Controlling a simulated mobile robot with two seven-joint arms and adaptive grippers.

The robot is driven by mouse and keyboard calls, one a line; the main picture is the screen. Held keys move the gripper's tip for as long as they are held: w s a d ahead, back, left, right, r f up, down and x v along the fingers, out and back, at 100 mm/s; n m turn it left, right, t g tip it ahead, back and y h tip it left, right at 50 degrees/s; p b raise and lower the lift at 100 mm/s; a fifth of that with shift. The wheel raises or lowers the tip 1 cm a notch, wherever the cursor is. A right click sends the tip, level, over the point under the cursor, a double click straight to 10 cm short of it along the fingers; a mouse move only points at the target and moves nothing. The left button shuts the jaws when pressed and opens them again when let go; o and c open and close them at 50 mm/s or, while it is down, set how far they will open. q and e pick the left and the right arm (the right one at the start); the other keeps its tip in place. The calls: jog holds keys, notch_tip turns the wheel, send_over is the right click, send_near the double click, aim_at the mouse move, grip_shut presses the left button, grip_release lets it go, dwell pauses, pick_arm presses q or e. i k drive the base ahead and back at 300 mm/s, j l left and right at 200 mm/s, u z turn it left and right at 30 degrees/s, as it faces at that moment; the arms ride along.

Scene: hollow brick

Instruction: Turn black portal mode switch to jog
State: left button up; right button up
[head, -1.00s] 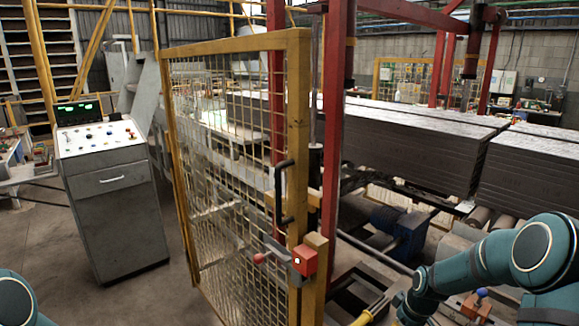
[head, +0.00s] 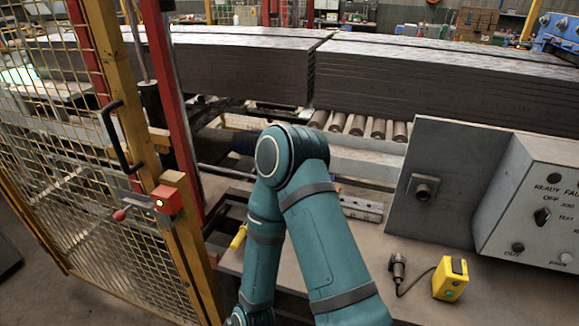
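A grey control box (head: 530,210) stands at the right edge, partly cut off by the frame. On its face is a black switch (head: 541,216), with labels reading OFF, JOG and TEST around its upper and right side. Its exact pointing is too small to tell. My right arm (head: 325,240) rises from the bottom middle, bends at a high elbow and goes down again to the bottom edge, left of the box. Its gripper is below the frame and out of sight. My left gripper is not in view.
A yellow mesh gate (head: 110,215) with a red lock box (head: 166,199) stands at left. A grey plate with a socket (head: 424,188) adjoins the box. A cabled connector (head: 397,270) and a yellow device (head: 450,279) lie on the bench (head: 410,308). Stacked slabs (head: 420,80) fill the back.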

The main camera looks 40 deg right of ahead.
aim_at(542, 215)
jog(key=z, duration=3.1)
jog(key=k+l, duration=0.1)
jog(key=l, duration=0.8)
jog(key=k+l, duration=0.15)
jog(key=l, duration=0.25)
jog(key=i+j, duration=0.2)
